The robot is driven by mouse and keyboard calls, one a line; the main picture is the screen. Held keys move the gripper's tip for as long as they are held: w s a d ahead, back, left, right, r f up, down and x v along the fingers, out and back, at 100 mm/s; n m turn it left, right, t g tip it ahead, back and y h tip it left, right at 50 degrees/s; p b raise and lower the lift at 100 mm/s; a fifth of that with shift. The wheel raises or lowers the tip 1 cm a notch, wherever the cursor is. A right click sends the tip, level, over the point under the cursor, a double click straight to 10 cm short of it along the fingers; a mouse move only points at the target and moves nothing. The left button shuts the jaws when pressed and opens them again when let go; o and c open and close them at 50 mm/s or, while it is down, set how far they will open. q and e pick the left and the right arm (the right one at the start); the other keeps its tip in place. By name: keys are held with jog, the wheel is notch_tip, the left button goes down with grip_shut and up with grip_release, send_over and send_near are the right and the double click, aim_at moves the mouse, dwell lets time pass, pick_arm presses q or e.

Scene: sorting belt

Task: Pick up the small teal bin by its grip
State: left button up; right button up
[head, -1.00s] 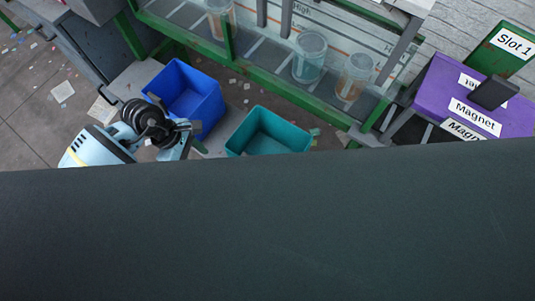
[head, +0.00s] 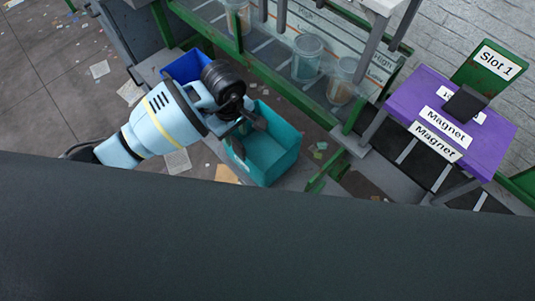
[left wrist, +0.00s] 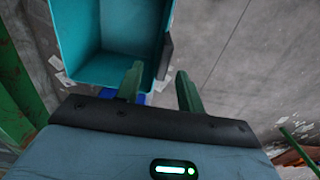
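The small teal bin (head: 278,155) stands open and empty below the belt frame in the head view. It also fills the upper left of the left wrist view (left wrist: 85,62). A dark grip (left wrist: 167,56) sticks out from its right side there. My left gripper (head: 248,138) is at the bin's left side in the head view. In the left wrist view its two green fingers (left wrist: 160,87) are apart, with the grip beyond the gap between them. I cannot tell whether they touch it. My right gripper is not in view.
A blue bin (head: 187,67) stands behind my left arm, partly hidden. Clear cylinders (head: 307,58) stand along the green belt frame (head: 275,82). A purple box (head: 483,148) marked Magnet is at the right. Scraps litter the floor.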

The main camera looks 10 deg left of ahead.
aim_at(238, 149)
pick_arm(q)
jog(key=shift+d, duration=0.1)
jog(key=shift+s+f, duration=0.15)
jog(key=shift+f, duration=1.85)
jog(key=shift+s+f, duration=0.1)
jog(key=shift+f, duration=1.85)
grip_shut()
